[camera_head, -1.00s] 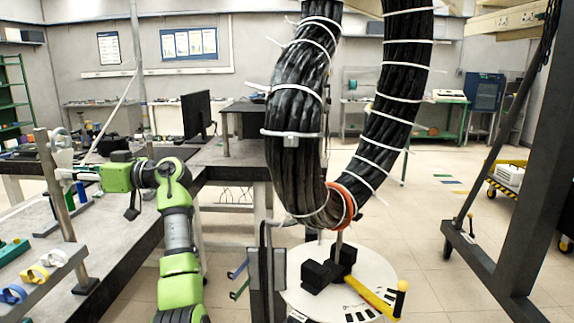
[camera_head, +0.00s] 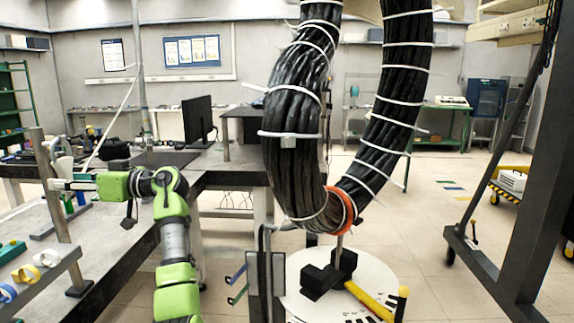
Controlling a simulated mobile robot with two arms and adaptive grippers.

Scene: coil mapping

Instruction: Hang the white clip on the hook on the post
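My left gripper (camera_head: 66,185) reaches left from its green wrist and lies at an upright metal post (camera_head: 62,225) on the left table. Its fingers are small and pale against the post, so their opening and any clip between them cannot be made out. A pale, whitish ring-shaped clip (camera_head: 47,258) sits on a grey bar at the lower left, beside a yellow clip (camera_head: 25,273) and a blue clip (camera_head: 6,293). A dark post (camera_head: 265,280) at the bottom centre bears blue and green hooks (camera_head: 237,274). My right gripper is not in view.
A thick black cable coil (camera_head: 290,150) with white ties and an orange band hangs in the middle. A round white table (camera_head: 380,270) below it bears a black block and a yellow handle. A dark frame (camera_head: 525,220) stands at right. Floor between is clear.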

